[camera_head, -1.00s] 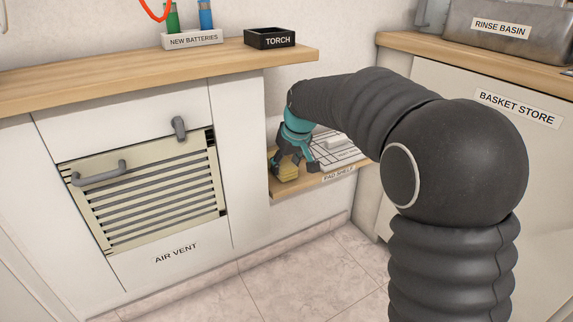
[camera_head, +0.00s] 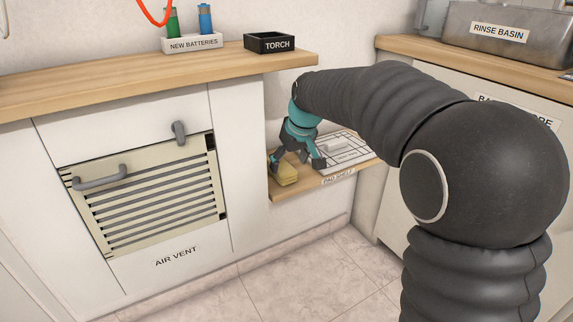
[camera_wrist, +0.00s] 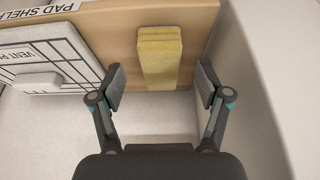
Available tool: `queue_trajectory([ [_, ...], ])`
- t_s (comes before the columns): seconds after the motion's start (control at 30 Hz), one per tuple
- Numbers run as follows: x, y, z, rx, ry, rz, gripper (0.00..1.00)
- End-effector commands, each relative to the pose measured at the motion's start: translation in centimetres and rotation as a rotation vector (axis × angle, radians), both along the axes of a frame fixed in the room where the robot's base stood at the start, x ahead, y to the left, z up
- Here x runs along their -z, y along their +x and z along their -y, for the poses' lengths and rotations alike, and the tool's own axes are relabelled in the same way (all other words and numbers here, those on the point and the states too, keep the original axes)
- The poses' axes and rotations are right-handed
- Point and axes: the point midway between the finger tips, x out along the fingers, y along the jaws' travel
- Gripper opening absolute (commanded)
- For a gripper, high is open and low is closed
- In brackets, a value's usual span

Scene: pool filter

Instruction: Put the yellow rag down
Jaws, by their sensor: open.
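The yellow rag (camera_wrist: 159,57) lies on the wooden pad shelf (camera_wrist: 112,30), near the shelf's end. It shows as a folded yellow block. My gripper (camera_wrist: 160,86) is open, with one finger on each side of the rag's line and both fingertips apart from it. In the head view the rag (camera_head: 285,174) rests at the left end of the shelf, and my gripper (camera_head: 298,163) is just beside it, partly covering it.
A white vent panel with a black grid (camera_head: 342,149) lies on the shelf to the right of the rag. A cabinet side wall stands close to the rag's other side. The counter above holds a torch tray (camera_head: 269,42) and a battery holder (camera_head: 192,42).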

Motion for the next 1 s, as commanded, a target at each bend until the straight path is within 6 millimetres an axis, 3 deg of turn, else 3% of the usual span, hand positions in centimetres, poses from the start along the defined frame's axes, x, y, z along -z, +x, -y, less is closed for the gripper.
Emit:
queue_trajectory([
  [0.3, 0.2, -5.3, 3.7, 0.002, -0.001, -0.001, 0.76],
  [0.5, 0.2, -7.8, 5.4, 0.002, 0.0, -0.002, 0.76],
  [0.87, 0.2, -9.3, 6.3, 0.002, -0.001, -0.002, 0.76],
  [1.0, -0.4, -10.7, 7.4, 0.037, 0.001, 0.004, 0.76],
])
